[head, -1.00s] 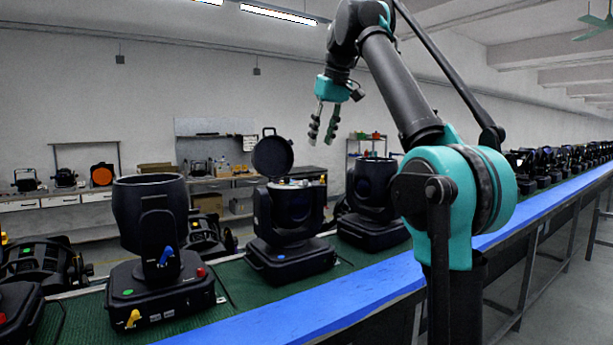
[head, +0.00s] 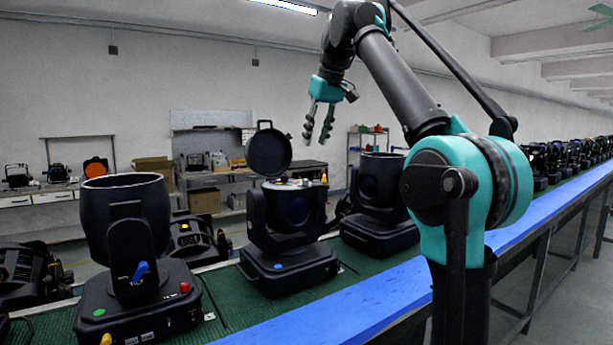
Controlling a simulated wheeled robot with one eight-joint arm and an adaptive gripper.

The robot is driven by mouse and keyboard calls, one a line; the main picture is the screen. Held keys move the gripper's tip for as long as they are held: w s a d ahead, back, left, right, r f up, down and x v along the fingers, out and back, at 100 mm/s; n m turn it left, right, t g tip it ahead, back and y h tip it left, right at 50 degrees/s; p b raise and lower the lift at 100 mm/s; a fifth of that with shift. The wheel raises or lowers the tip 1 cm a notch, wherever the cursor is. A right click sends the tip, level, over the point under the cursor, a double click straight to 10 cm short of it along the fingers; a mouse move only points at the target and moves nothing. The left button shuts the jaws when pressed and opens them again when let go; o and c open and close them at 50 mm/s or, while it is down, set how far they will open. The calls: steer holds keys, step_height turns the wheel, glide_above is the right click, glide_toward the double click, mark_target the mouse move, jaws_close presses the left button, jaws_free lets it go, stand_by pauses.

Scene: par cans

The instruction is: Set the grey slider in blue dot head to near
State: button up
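The head with a blue dot (head: 277,267) on its base is the middle black moving head (head: 287,225) on the green belt. Its round lid (head: 269,152) stands open, tilted up at the back left. Small pale and yellow parts show at its open top (head: 292,184); I cannot make out a grey slider among them. My gripper (head: 317,135) is above and slightly right of this head, pointing down. Its two fingers are apart with nothing between them, clear of the lid and head.
A larger head (head: 128,230) with a green dot and a blue lever stands at the left front. Another black head (head: 377,205) stands to the right, partly behind my arm. A blue belt edge (head: 350,305) runs along the front. Shelves and benches stand behind.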

mark_target(305, 182)
steer(key=x, duration=1.2)
steer(key=shift+f, duration=0.4)
steer(key=shift+c, duration=0.2)
jaws_close()
